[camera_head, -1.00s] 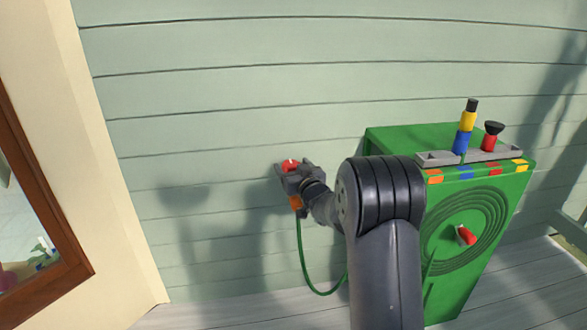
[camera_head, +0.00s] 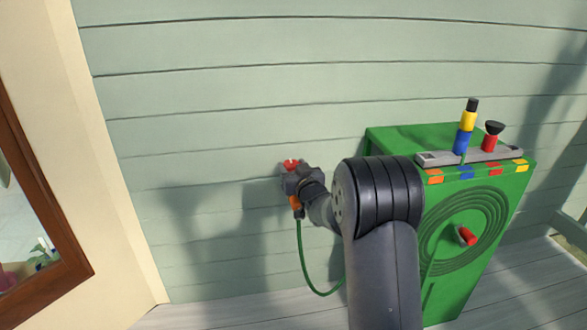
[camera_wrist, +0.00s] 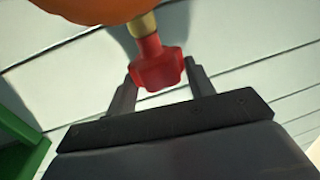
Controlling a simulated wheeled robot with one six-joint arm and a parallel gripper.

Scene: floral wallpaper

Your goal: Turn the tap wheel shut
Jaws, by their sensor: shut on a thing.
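The red tap wheel (camera_head: 291,164) is on the pale green wall. My gripper (camera_head: 293,174) is at the wheel and covers part of it in the head view. In the wrist view the red wheel (camera_wrist: 158,68) sits between the two dark fingers of my gripper (camera_wrist: 160,80), on a brass stem (camera_wrist: 143,25). My gripper is shut on the wheel. An orange part (camera_wrist: 85,8) fills the top of the wrist view, and an orange fitting (camera_head: 296,203) hangs below my gripper in the head view. A green hose (camera_head: 302,260) runs down from it.
A green hose cabinet (camera_head: 395,137) stands to the right, with a red-handled reel on its front. A grey tray (camera_head: 430,159) on top holds coloured nozzles. A wood-framed window (camera_head: 60,262) is at the left. The wall left of the tap is clear.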

